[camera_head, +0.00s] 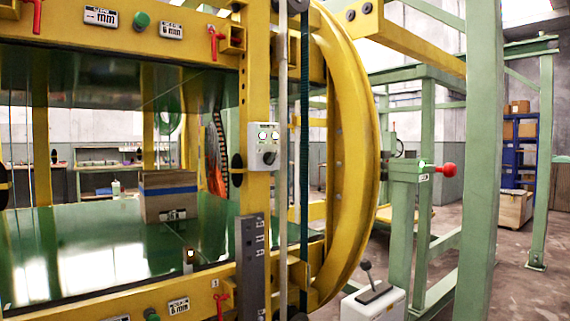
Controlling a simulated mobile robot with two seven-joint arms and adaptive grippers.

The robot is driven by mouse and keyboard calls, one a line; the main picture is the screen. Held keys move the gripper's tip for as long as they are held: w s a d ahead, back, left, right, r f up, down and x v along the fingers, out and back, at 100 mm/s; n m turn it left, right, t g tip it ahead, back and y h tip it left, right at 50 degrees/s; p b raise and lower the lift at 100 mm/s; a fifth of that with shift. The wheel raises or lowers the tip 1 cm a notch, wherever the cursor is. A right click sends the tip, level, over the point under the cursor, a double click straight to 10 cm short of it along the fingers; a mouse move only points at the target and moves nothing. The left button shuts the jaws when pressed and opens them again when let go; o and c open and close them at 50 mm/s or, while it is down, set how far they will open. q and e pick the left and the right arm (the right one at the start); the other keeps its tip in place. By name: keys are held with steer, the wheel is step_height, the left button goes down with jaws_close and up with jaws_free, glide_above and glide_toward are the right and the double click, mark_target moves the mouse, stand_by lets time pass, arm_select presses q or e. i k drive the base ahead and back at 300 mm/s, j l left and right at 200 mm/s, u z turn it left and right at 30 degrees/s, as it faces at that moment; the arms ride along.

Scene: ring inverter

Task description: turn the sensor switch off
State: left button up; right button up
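A small grey control box (264,146) is mounted on the yellow upright in the middle of the view. It has two small indicator lights at its top and a dark round knob on its lower part. It may be the sensor switch, but its label and the knob's setting are too small to read. Neither of my grippers shows in this view.
The yellow ring (356,150) stands just right of the box. A red knob (446,169) sticks out from a green post. A lever box (375,300) stands low in front. A wooden block (168,197) rests on the green plate (100,250).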

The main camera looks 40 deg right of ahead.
mark_target(269, 158)
steer(key=k+z, duration=0.1)
steer(key=z, duration=1.15)
